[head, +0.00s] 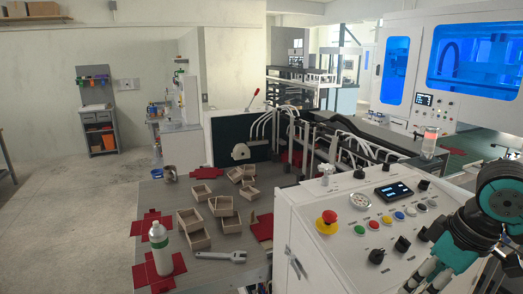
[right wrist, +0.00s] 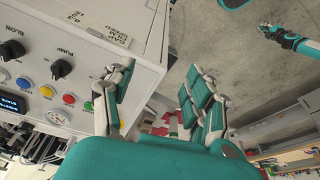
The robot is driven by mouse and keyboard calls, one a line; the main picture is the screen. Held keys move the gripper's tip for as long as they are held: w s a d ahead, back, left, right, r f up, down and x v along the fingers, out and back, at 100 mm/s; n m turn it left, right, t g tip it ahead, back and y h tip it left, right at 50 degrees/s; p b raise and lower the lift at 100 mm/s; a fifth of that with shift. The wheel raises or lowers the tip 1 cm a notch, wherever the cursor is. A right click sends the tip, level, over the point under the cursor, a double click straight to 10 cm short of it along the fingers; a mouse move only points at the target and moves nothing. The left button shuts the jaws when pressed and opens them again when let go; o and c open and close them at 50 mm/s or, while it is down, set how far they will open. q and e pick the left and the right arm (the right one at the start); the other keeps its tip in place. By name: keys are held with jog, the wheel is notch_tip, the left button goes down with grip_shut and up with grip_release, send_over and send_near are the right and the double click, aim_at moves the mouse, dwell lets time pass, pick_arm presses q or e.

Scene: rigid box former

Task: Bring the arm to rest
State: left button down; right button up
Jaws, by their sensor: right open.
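My right arm (head: 462,232) comes in at the right of the head view, beside the right edge of the white control cabinet (head: 300,240). My right gripper (right wrist: 158,100) is open in the right wrist view, with nothing between its fingers. Its left finger overlaps the edge of the cabinet (right wrist: 95,28) there; I cannot tell whether they touch. My left gripper (right wrist: 268,32) shows small at the upper right of the wrist view, away from the cabinet, and its opening is unclear. It is not in the head view.
The cabinet top carries a red emergency stop (head: 327,222), coloured buttons, black knobs and a display (head: 394,190). A grey table (head: 215,262) holds several small boxes, red sheets, a white bottle (head: 160,248) and a wrench (head: 225,256). Open floor (head: 70,215) lies left.

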jog(key=s+a+f, duration=0.2)
jog(key=a+f, duration=0.2)
jog(key=f, duration=0.4)
jog(key=s+a+f+m+t+y, duration=0.1)
jog(key=s+a+f, duration=0.1)
jog(key=a+f, duration=0.35)
jog(key=s+a+f, duration=0.1)
jog(key=a+f, duration=0.1)
jog(key=f, duration=0.7)
jog(key=s+d+f+m+h, duration=0.35)
jog(key=s+f, duration=0.55)
jog(key=s, duration=0.4)
notch_tip(320, 180, down, 32)
jog(key=s+g+b, duration=0.1)
jog(key=b, duration=0.7)
pick_arm(q)
notch_tip(320, 180, down, 15)
jog(key=s+b, duration=0.1)
jog(key=b, duration=0.5)
jog(key=shift+r, duration=0.2)
pick_arm(e)
jog(key=s+d+f, duration=0.1)
jog(key=s+f, duration=0.7)
jog(key=f, duration=0.3)
jog(key=s+d+f+g, duration=0.1)
jog(key=s+d+f, duration=0.1)
jog(key=s+f, duration=0.7)
notch_tip(320, 180, down, 4)
jog(key=shift+r+y, duration=0.25)
jog(key=shift+y, duration=0.1)
